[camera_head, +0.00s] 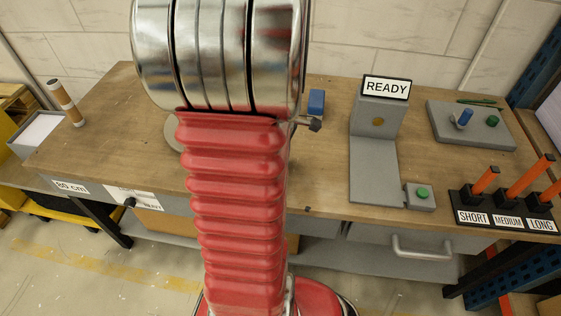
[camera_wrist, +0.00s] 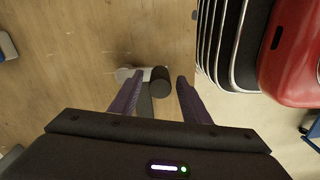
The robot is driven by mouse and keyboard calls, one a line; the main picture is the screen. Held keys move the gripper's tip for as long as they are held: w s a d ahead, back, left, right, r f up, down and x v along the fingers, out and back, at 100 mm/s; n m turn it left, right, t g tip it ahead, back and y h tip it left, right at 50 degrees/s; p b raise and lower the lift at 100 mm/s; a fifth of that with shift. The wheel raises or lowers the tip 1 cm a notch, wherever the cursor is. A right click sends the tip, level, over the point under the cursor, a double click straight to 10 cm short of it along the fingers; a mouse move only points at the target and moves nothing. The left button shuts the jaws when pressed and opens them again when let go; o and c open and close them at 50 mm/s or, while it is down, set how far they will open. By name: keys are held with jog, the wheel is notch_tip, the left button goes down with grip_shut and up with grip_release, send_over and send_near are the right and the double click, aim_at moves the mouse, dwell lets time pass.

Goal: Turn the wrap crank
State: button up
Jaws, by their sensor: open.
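In the wrist view a dark round knob (camera_wrist: 159,82) stands out over the wooden bench, with a pale grey crank part (camera_wrist: 125,74) beside it on the left; this looks like the wrap crank. My gripper (camera_wrist: 159,78) is open, its two purple-grey fingers on either side of the knob. I cannot tell whether either finger touches it. In the head view my own arm hides the middle of the bench and my gripper. A small dark-ended rod (camera_head: 315,124) shows just right of the arm; I cannot tell whether it belongs to the crank.
A brown cylinder (camera_head: 66,103) stands at the left. A blue block (camera_head: 316,102) is near the arm.

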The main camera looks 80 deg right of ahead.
notch_tip(320, 180, up, 14)
jog(key=shift+f, duration=0.15)
dwell(0.5)
dwell(0.6)
